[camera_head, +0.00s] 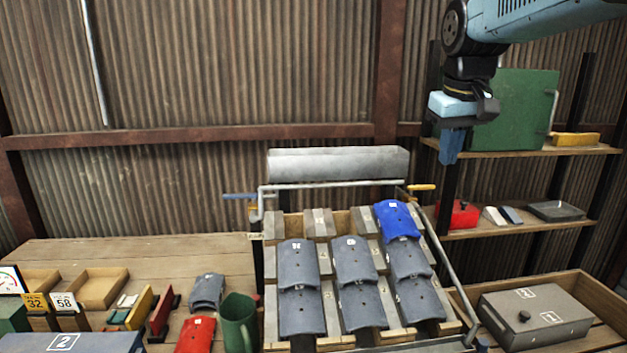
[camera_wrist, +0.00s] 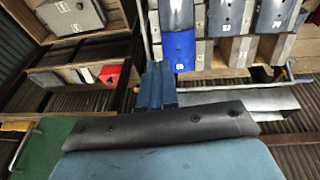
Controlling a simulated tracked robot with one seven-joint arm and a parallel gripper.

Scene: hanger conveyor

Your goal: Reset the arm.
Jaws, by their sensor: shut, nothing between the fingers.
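My gripper (camera_head: 450,147) hangs at the upper right in the head view, its blue fingers pointing down. The fingers are shut with nothing between them. It is in the air, in front of the shelves and up and to the right of the tile rack. In the wrist view my gripper (camera_wrist: 158,85) shows as blue fingers at the middle, close together. My arm comes in from the upper right corner of the head view, bent down at the wrist.
A sloped rack (camera_head: 440,265) holds grey tiles and one blue tile (camera_head: 397,219). Wooden shelves (camera_head: 535,150) behind my gripper hold a green panel (camera_head: 515,110) and a red box (camera_head: 457,214). A wooden bench (camera_head: 130,250) with small items lies left. A grey box (camera_head: 535,315) lies lower right.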

